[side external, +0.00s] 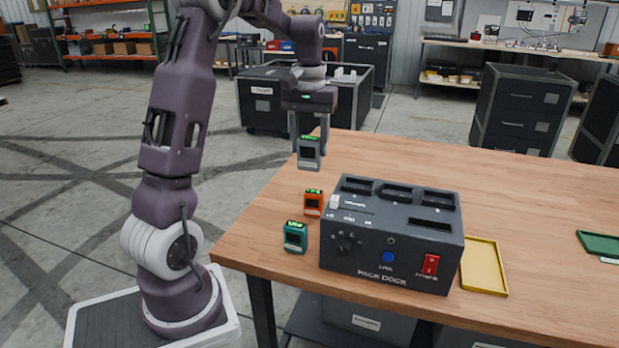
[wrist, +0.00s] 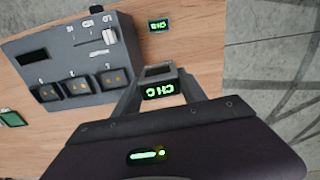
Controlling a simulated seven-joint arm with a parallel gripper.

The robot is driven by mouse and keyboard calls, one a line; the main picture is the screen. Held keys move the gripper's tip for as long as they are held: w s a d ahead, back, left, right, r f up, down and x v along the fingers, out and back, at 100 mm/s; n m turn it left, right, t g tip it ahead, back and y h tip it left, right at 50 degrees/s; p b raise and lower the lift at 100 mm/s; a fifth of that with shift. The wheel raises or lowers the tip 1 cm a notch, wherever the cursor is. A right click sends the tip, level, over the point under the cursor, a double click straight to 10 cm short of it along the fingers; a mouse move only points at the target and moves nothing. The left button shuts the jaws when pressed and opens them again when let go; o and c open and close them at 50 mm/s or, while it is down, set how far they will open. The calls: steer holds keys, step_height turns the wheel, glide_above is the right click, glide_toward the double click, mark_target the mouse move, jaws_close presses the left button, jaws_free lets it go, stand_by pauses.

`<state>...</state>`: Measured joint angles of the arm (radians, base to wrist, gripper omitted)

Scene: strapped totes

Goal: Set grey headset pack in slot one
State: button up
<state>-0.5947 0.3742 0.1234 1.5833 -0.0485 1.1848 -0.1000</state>
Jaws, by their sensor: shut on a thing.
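The grey headset pack (side external: 308,152) has a dark screen and a green display on top. My gripper (side external: 308,138) is shut on it and holds it upright in the air, behind and left of the dock. In the wrist view the pack (wrist: 158,82) sits between my fingers, its green lit label facing the camera. The dark grey pack dock (side external: 385,262) stands on the table. Its top has three slots in a back row and one at front right; all look empty. The wrist view shows the back-row slots (wrist: 77,86) with gold contacts. The slot labels are too small to read surely.
An orange pack (side external: 313,203) and a teal pack (side external: 295,237) stand left of the dock. A yellow tray (side external: 484,267) lies to its right, and a green tray (side external: 600,243) lies at the far right. The table (side external: 520,200) is clear behind the dock.

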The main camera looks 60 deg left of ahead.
mark_target(310, 138)
step_height(310, 138, up, 8)
steer(key=shift+r, duration=0.1)
steer(key=w+d, duration=0.6)
steer(key=w, duration=0.3)
step_height(310, 138, down, 9)
steer(key=shift+w+d, duration=0.2)
steer(key=shift+d, duration=0.15)
steer(key=shift+f, duration=0.25)
stand_by(0.5)
steer(key=shift+f, duration=0.35)
steer(key=shift+f, duration=0.1)
steer(key=shift+f, duration=0.75)
